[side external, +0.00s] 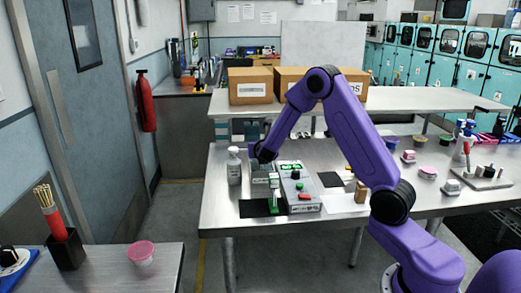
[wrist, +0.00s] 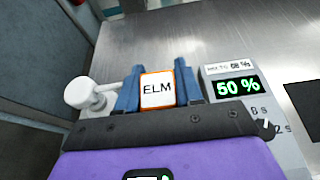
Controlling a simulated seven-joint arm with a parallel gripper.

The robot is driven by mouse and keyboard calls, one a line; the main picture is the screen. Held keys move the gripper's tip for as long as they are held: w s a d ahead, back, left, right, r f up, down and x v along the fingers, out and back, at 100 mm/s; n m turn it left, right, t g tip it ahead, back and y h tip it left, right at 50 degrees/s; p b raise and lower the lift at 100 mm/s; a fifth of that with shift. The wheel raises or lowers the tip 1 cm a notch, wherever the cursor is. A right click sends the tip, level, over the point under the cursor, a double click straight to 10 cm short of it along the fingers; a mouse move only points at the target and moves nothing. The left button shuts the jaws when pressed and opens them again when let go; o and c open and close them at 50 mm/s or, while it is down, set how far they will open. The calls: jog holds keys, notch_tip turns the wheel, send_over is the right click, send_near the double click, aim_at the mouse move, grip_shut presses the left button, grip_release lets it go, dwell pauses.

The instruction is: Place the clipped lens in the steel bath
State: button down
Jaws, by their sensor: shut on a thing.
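My gripper (wrist: 159,82) is shut on a small piece with a white face marked ELM and an orange edge (wrist: 157,90), held between its two blue fingers. I take this to be the clipped lens, but its lower part is hidden. In the side external view my gripper (side external: 262,158) points down between a white bottle and a grey control box, and the piece is too small to make out there. A grey box (side external: 259,177) under my gripper may be the steel bath. My gripper partly covers it, and I cannot tell whether the piece is inside or above it.
The white bottle (side external: 234,166) stands close on the left. The control box (side external: 298,189), with green displays, one reading 50 % in the wrist view (wrist: 237,87), stands close on the right. A green upright piece (side external: 274,192) stands by a black mat (side external: 252,208) in front.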

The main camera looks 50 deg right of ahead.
jog(key=shift+f, duration=0.6)
jog(key=c, duration=0.7)
grip_release()
jog(key=shift+c, duration=0.2)
jog(key=shift+r, duration=0.1)
jog(key=shift+r, duration=0.3)
jog(key=s+a+r+m+g+y, duration=0.1)
jog(key=s+a+r+m, duration=0.2)
jog(key=s+a, duration=0.35)
jog(key=s+a+r+m+g, duration=0.1)
jog(key=s+a+r+m, duration=0.1)
jog(key=s+a, duration=0.5)
jog(key=s+a+m+g+y, duration=0.2)
jog(key=s+a+m+y, duration=0.1)
jog(key=s, duration=0.7)
jog(key=s+a+f+m+g+y, duration=0.1)
jog(key=s+a+m+g+y, duration=0.2)
jog(key=s, duration=0.6)
jog(key=s+a+m+g+y, duration=0.2)
jog(key=s+a+m+y, duration=0.1)
jog(key=s+a, duration=0.4)
jog(key=s, duration=0.3)
jog(key=shift+s+f, duration=0.35)
jog(key=shift+f, duration=0.05)
jog(key=shift+a, duration=0.1)
